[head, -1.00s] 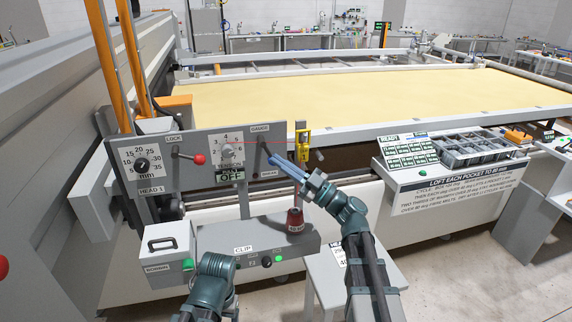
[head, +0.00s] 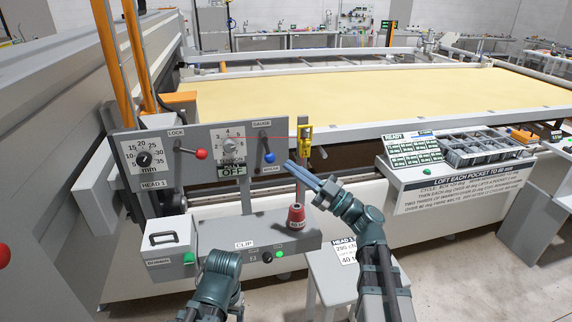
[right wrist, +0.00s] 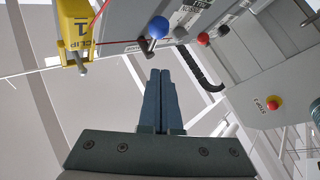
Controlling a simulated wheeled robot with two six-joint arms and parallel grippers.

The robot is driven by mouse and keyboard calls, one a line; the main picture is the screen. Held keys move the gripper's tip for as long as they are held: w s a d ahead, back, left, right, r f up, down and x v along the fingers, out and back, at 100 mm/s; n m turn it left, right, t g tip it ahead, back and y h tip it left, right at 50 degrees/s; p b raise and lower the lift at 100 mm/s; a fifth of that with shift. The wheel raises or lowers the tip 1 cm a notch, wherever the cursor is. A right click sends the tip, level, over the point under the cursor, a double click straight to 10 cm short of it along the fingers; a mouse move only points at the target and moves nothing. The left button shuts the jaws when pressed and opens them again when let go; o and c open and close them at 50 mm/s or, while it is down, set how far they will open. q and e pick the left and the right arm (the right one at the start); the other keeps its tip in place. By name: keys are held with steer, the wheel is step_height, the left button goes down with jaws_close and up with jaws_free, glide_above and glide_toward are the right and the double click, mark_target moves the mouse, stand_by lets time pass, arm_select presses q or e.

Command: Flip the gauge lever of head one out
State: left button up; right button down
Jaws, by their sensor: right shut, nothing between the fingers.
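The gauge lever (head: 265,145) is on the right of the head 1 panel (head: 200,180), under the GAUGE label. Its dark stem hangs down and slightly right, ending in a blue knob (head: 269,158). The blue knob also shows in the right wrist view (right wrist: 158,27), beyond the fingertips and apart from them. My right gripper (head: 289,166) is just right of the knob, its fingers shut and empty; in the right wrist view the fingers (right wrist: 160,73) lie together. My left arm shows at the bottom, but its gripper is not visible.
The lock lever with a red knob (head: 201,154) is left on the same panel. A yellow tag block (head: 305,139) stands close right of the gauge lever. A red cone (head: 296,216) sits on the lower shelf. A parts tray (head: 480,148) is farther right.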

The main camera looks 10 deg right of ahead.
arm_select(q)
step_height(320, 180, down, 6)
steer(key=b, duration=0.4)
steer(key=shift+w+a+r, duration=0.1)
steer(key=shift+r, duration=0.05)
arm_select(e)
steer(key=s+d+f, duration=0.4)
steer(key=f, duration=0.1)
steer(key=shift+s+d+f, duration=0.2)
steer(key=shift+s+f, duration=0.05)
steer(key=shift+f, duration=0.05)
